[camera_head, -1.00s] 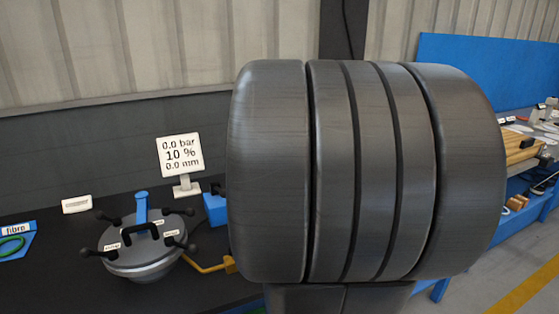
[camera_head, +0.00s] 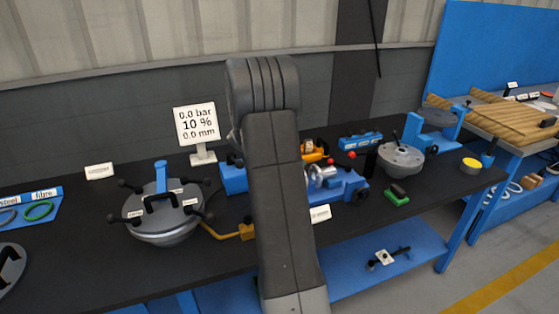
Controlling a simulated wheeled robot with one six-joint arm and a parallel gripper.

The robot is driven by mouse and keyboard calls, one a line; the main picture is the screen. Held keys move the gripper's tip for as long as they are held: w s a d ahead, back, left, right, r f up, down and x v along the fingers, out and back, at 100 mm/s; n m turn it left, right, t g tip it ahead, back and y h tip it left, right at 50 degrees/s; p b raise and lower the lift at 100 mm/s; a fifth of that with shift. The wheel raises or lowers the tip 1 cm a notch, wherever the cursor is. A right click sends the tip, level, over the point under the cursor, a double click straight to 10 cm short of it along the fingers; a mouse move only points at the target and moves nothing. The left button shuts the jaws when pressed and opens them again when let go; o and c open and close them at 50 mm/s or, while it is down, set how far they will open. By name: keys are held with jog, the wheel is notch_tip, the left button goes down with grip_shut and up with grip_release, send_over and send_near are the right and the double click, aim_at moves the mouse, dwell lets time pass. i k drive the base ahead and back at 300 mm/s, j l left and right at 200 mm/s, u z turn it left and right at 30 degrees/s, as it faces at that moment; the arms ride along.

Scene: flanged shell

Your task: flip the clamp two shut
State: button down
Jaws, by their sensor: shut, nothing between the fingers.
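The flanged shell (camera_head: 165,238) stands on the left part of the dark bench, with a round grey lid (camera_head: 160,222) on it. A black handle (camera_head: 150,200) spans the lid and a blue post (camera_head: 161,174) rises behind it. Several clamps with black-knobbed levers sit around the rim, such as one at the left (camera_head: 124,218) and one at the right (camera_head: 203,217). Their levers stick outward. Small white labels lie by them, too small to read, so I cannot tell which is clamp two. My arm stands right of the shell; my gripper is not visible.
A display (camera_head: 196,124) behind the shell reads 0.0 bar, 10 %, 0.0 mm. A yellow pipe (camera_head: 222,234) runs right from the shell. A blue tray with rings (camera_head: 40,210) lies left. Blue fixtures (camera_head: 350,187) and a grey round part (camera_head: 401,160) stand right of my arm.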

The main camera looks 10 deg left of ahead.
aim_at(139, 190)
jog(key=k, duration=0.65)
jog(key=u, duration=1.65)
jog(key=i+l, duration=0.2)
jog(key=i, duration=0.25)
jog(key=i+l, duration=0.25)
jog(key=i, duration=0.25)
